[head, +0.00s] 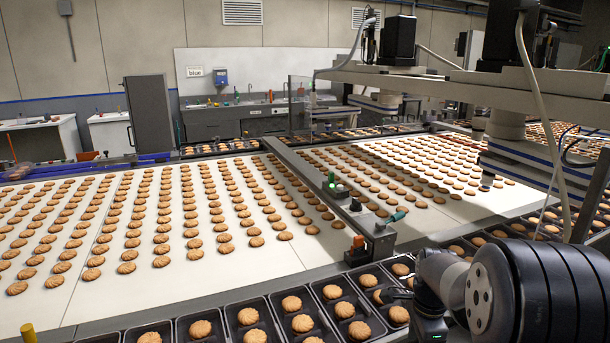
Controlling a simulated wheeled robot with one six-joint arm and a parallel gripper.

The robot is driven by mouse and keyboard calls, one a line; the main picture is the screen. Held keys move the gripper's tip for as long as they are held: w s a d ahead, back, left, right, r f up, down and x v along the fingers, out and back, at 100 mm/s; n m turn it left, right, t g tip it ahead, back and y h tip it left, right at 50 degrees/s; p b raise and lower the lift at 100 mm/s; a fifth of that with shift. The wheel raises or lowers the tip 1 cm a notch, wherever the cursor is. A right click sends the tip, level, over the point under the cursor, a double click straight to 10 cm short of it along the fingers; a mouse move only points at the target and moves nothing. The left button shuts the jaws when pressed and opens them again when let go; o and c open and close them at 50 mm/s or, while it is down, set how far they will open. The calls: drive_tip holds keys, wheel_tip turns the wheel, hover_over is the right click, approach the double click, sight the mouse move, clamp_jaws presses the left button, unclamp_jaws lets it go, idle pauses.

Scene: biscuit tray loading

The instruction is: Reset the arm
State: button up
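My arm comes in at the lower right, with a large black joint and a grey link. My gripper (399,294) is a small dark shape at the left side of that link, over the near row of black trays (258,315). Its fingers are too small and dark to tell open from shut, and I see no biscuit clearly held in it. The trays below hold round brown biscuits, such as one biscuit (302,323) left of my gripper. My arm hides part of the tray row.
A wide white conveyor (286,262) carries many rows of biscuits. A metal rail (318,187) with small sensors crosses it. A grey overhead machine (465,82) with hanging heads stands at the right. A grey cabinet (150,115) and sink counter (235,122) stand at the back.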

wheel_tip(320, 180, down, 6)
drive_tip(key=shift+s+r, duration=0.1)
drive_tip(key=shift+r, duration=0.1)
drive_tip(key=shift+r+n, duration=0.15)
drive_tip(key=shift+n, duration=0.25)
drive_tip(key=shift+n+p, duration=0.3)
drive_tip(key=shift+n, duration=0.5)
drive_tip(key=n+p, duration=0.1)
drive_tip(key=n, duration=0.5)
drive_tip(key=n+p, duration=0.1)
drive_tip(key=n, duration=0.4)
drive_tip(key=n+p, duration=0.2)
drive_tip(key=n, duration=0.2)
drive_tip(key=shift+r+n, duration=0.3)
drive_tip(key=shift+r, duration=0.9)
drive_tip(key=shift+r, duration=0.1)
